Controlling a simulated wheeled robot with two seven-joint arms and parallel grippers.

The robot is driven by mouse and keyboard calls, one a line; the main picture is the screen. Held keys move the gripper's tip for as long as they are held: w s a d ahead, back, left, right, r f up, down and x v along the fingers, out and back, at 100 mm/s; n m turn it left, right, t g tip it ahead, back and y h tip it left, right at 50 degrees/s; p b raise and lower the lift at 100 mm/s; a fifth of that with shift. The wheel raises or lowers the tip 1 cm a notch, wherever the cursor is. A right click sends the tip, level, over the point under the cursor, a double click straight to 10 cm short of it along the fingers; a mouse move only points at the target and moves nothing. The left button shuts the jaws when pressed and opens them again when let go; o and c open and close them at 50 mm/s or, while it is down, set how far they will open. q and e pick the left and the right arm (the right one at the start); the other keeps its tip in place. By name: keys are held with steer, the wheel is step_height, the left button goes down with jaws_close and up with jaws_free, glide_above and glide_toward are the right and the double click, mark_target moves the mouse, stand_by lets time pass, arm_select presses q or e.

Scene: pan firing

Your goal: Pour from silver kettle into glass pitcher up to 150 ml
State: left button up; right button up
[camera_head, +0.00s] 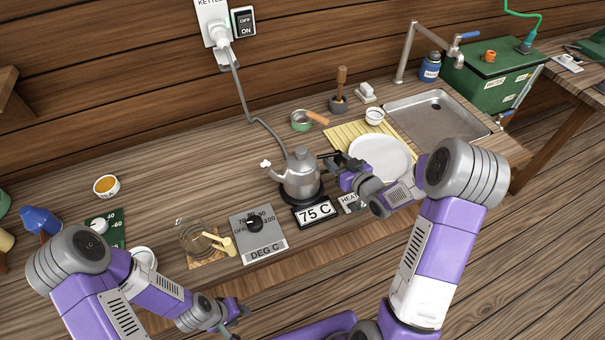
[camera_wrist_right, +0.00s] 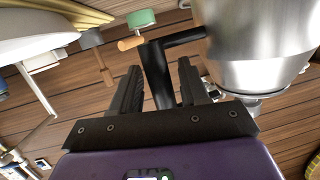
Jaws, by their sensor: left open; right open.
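The silver kettle (camera_head: 301,176) stands upright on its dark heating base (camera_head: 303,197), with its spout to the left. My right gripper (camera_head: 338,168) is at the kettle's right side. In the right wrist view its open fingers (camera_wrist_right: 158,92) are on either side of the black handle (camera_wrist_right: 157,72), apart from it, and the kettle's body (camera_wrist_right: 255,45) fills the upper right. The glass pitcher (camera_head: 193,235) stands on a small wooden board left of the dial panel. My left gripper (camera_head: 238,309) is open and empty near the table's front edge, away from the pitcher.
The dial panel (camera_head: 262,242) and a "75 C" display (camera_head: 315,213) stand between pitcher and kettle. A white plate (camera_head: 379,158) on a slatted mat is right of the kettle. A power cord (camera_head: 240,92) runs behind. A small orange-filled bowl (camera_head: 106,186) is at left.

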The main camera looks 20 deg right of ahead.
mark_target(338, 150)
jaws_close()
steer(key=shift+r, duration=0.1)
steer(key=shift+r+p, duration=2)
steer(key=shift+r, duration=1.05)
steer(key=shift+a, duration=0.1)
